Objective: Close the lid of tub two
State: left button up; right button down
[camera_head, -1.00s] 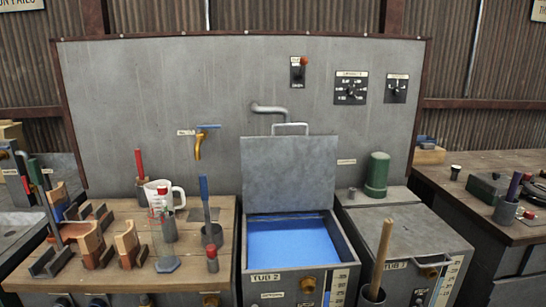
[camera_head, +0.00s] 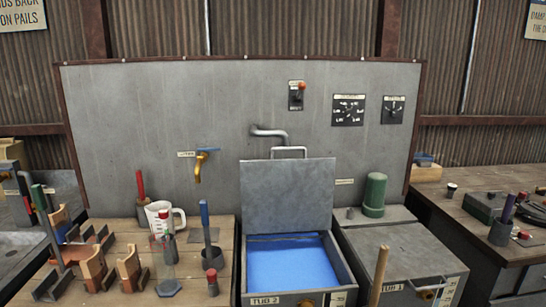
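Tub two (camera_head: 347,276) stands in the middle with a "TUB 2" label on its front and blue liquid (camera_head: 290,264) inside. Its grey metal lid (camera_head: 287,196) stands open, raised upright at the back of the tub. A bar handle (camera_head: 289,149) is on the lid's top edge. Neither of my grippers shows in the view.
Tub one (camera_head: 405,250), lid shut, is at the right, with a wooden stick (camera_head: 379,276) in front and a green canister (camera_head: 375,195) behind. A spout (camera_head: 268,132) sticks out behind the lid. The wooden bench (camera_head: 190,285) at left holds a mug (camera_head: 163,214) and tools.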

aim_at(284, 196)
jog(key=i+l, duration=0.1)
jog(key=l, duration=0.35)
jog(key=i+l+u, duration=0.1)
jog(key=l, duration=0.3)
jog(key=i+l, duration=0.1)
jog(key=l, duration=0.35)
jog(key=u, duration=0.05)
